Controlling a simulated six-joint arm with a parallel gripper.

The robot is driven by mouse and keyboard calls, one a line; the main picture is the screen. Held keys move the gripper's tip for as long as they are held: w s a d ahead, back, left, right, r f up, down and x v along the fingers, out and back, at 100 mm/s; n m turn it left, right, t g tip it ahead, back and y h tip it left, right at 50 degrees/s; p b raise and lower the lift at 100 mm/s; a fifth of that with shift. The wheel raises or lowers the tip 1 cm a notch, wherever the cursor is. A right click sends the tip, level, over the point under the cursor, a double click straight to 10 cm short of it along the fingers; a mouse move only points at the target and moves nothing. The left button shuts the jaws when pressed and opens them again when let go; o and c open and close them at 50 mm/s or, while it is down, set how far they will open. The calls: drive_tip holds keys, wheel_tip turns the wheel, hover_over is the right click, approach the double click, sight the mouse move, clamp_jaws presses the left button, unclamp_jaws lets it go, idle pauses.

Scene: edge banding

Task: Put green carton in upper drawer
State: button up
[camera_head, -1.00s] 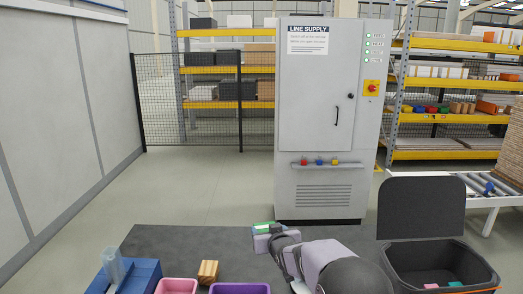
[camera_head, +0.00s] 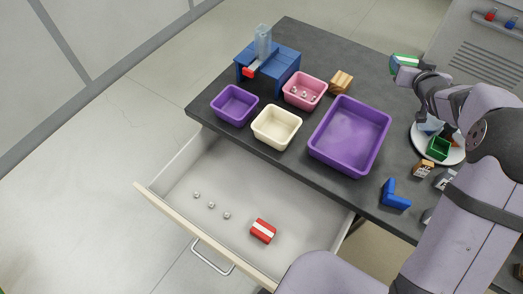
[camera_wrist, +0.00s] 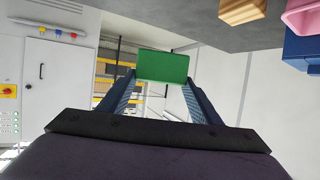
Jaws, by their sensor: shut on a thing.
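The green carton (camera_wrist: 162,66) is held between the two fingers of my gripper (camera_wrist: 160,88) in the wrist view. In the head view the carton (camera_head: 404,60), green with a white part, is at the gripper's tip (camera_head: 402,66), near the table's far right edge. An open drawer (camera_head: 190,240) juts from the table's front left, with a pale interior and a bar handle. It holds a red and white block (camera_head: 262,230) and several small metal balls. My gripper is far from this drawer. Whether another drawer lies below cannot be seen.
On the table (camera_head: 300,165) stand a large purple bin (camera_head: 350,135), a small purple bin (camera_head: 234,103), a cream bin (camera_head: 276,127), a pink bin (camera_head: 305,91), a blue fixture (camera_head: 272,72) and a wooden block (camera_head: 341,81). Free room remains inside the drawer.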

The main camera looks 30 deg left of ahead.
drive_tip(key=s+a+f+n+g+y+p, duration=0.1)
drive_tip(key=s+a+f+n+g+y, duration=0.35)
drive_tip(key=s+a, duration=0.35)
drive_tip(key=s+a+f+n+g+y, duration=0.3)
drive_tip(key=s+a+n+g, duration=0.25)
drive_tip(key=s, duration=0.35)
drive_tip(key=s+a+f+n+g, duration=0.1)
drive_tip(key=s+f+n+g, duration=0.25)
drive_tip(key=s, duration=0.85)
drive_tip(key=s+d+f+n+g+p, duration=0.1)
drive_tip(key=s+d+n+g, duration=0.1)
drive_tip(key=s, duration=0.4)
drive_tip(key=s+d+f+n+g, duration=0.1)
drive_tip(key=s+n+g, duration=0.2)
drive_tip(key=s, duration=0.4)
drive_tip(key=s+d+f, duration=0.8)
drive_tip(key=s+d, duration=0.2)
drive_tip(key=shift+d, duration=0.35)
drive_tip(key=shift+s+m+t, duration=0.1)
drive_tip(key=shift+m+t, duration=0.25)
drive_tip(key=shift+t, duration=0.1)
wheel_tip(320, 180, down, 6)
drive_tip(key=b, duration=0.6)
